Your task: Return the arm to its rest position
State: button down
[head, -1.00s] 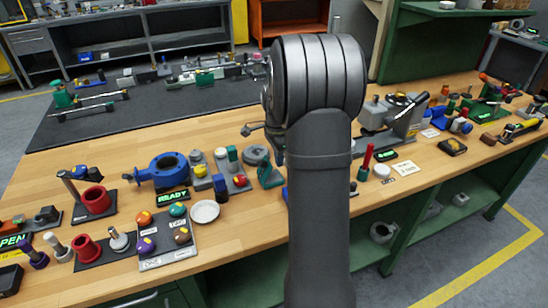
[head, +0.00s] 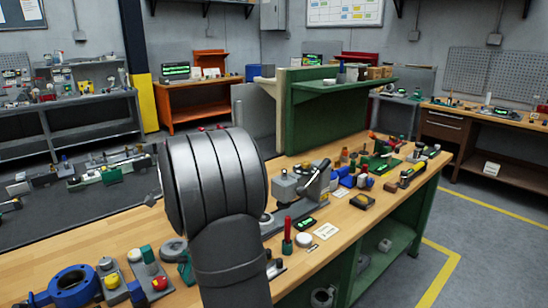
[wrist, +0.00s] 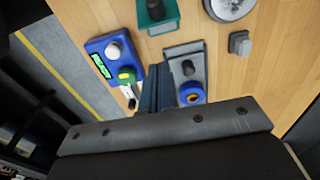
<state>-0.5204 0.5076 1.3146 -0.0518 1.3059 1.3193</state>
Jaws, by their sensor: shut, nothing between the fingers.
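My gripper (wrist: 157,88) shows in the wrist view as two dark blue-grey fingers pressed together, shut with nothing between them. It is over the wooden bench top, between a blue box and a grey plate; its exact height above them is hard to tell. In the head view my arm rises in front of the bench and hides the gripper. A grey valve unit with a lever (head: 300,186) stands on the bench just right of my arm. A blue flanged valve body (head: 74,287) is at the lower left.
Under the wrist are a blue box with a green display (wrist: 112,68), a grey plate (wrist: 186,52), a teal block (wrist: 157,14) and a round dial (wrist: 229,6). A red upright handle (head: 287,232) stands right of my arm. A green shelf unit (head: 330,110) backs the bench.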

jog(key=shift+f, duration=0.1)
jog(key=f, duration=0.3)
jog(key=w+d+f, duration=0.1)
jog(key=f, duration=0.5)
jog(key=shift+w+d+f, duration=0.15)
jog(key=shift+d+f, duration=0.1)
jog(key=shift+f, duration=0.05)
jog(key=s+a+r, duration=0.1)
jog(key=s+a, duration=0.1)
jog(key=shift+s+a+r, duration=0.2)
jog(key=shift+a+r, duration=0.1)
jog(key=shift+r, duration=0.1)
jog(key=shift+w+d+f, duration=0.45)
jog(key=shift+d, duration=0.05)
jog(key=shift+w+d+f+g+y, duration=0.1)
jog(key=shift+g+y, duration=0.2)
